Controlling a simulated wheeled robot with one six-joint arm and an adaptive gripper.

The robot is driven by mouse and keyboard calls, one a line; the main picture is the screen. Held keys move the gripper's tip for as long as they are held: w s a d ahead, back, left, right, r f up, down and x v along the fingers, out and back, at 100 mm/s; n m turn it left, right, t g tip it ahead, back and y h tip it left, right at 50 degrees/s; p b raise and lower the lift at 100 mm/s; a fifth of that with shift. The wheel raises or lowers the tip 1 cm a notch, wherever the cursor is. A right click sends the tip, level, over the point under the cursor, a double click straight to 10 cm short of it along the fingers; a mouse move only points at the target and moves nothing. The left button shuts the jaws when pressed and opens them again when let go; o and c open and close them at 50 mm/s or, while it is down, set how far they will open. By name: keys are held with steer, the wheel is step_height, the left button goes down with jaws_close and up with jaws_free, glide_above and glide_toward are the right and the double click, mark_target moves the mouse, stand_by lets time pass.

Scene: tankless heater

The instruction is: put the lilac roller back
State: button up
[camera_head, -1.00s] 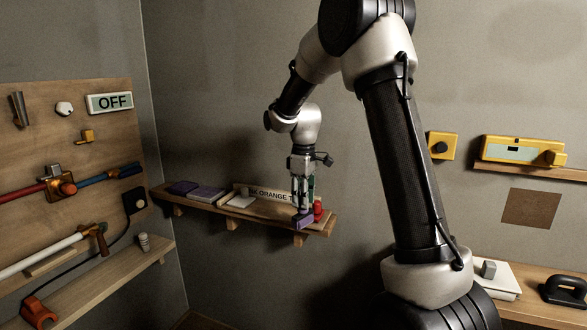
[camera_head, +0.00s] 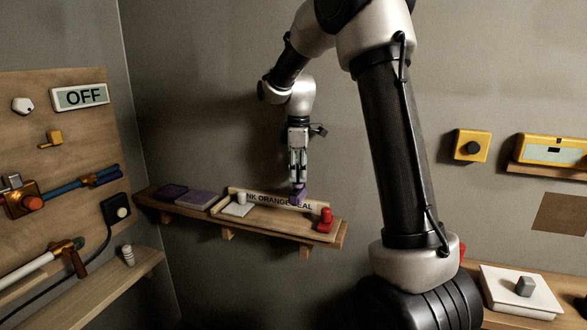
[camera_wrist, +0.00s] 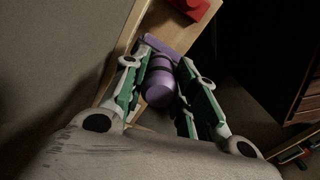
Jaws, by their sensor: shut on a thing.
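The lilac roller (camera_head: 298,194) is held at the end of my gripper (camera_head: 298,180), in front of the lettered strip (camera_head: 262,199) on the wall shelf. In the wrist view the roller (camera_wrist: 160,82) lies between the green-padded fingers of my gripper (camera_wrist: 163,66), which is shut on it. A lilac crosspiece (camera_wrist: 176,50) shows beyond its round body. The roller appears raised above the shelf board, though its exact height is hard to tell. The fingers hide part of the lettering.
The wall shelf (camera_head: 285,228) also bears a red piece (camera_head: 325,220) at its right end, a white piece (camera_head: 240,203), and two dark flat pads (camera_head: 200,199) at the left. A yellow box (camera_head: 553,149) hangs right.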

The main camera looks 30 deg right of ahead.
mark_target(298, 189)
stand_by(0.3)
steer(key=shift+s+f, duration=0.1)
steer(key=shift+f, duration=2.9)
steer(key=shift+f, duration=0.55)
steer(key=o, duration=1)
step_height(298, 189, up, 12)
steer(key=shift+r, duration=0.1)
